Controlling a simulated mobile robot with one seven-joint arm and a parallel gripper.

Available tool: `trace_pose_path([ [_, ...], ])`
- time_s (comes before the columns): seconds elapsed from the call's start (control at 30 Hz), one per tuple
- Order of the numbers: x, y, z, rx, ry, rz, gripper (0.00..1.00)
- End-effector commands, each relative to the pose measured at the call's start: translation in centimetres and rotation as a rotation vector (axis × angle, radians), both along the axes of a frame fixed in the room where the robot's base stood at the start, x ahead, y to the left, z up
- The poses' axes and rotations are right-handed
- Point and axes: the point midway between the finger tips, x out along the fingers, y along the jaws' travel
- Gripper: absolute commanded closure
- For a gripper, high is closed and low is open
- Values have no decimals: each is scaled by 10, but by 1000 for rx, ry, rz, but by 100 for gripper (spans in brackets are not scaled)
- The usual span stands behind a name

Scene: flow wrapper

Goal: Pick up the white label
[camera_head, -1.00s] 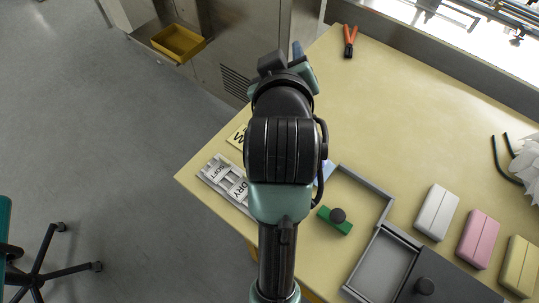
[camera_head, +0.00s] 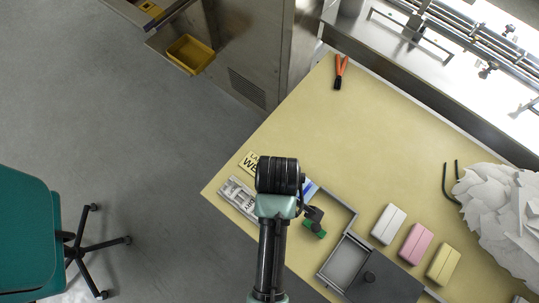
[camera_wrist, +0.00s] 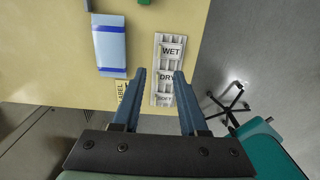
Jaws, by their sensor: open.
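A pale grey rack (camera_wrist: 157,86) lies near the table edge in the wrist view and holds white labels. They read WET (camera_wrist: 172,51), DRY (camera_wrist: 167,77) and, lowest and harder to read, what looks like SOFT (camera_wrist: 165,98). In the head view the rack (camera_head: 234,191) is partly hidden by my arm. My gripper (camera_wrist: 160,75) is open and empty. Its two blue fingers point toward the rack, with the tips framing the DRY label in the picture. I cannot tell how high the fingers are above it. The gripper is hidden behind my arm in the head view.
A cream sign (camera_head: 249,162) and a blue-and-white packet (camera_wrist: 110,45) lie beside the rack. A green block (camera_head: 314,229), a grey tray (camera_head: 347,258), white, pink and yellow packs, and red-handled pliers (camera_head: 339,72) are on the table. The middle of the table is clear.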

Motion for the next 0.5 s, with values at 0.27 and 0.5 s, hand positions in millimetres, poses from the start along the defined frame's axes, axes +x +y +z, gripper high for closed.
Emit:
trace_pose_path([
  [0.27, -2, 1, -49, 1, 9, 2, 57],
  [0.5, 0, 1, -73, 0, 4, 1, 57],
])
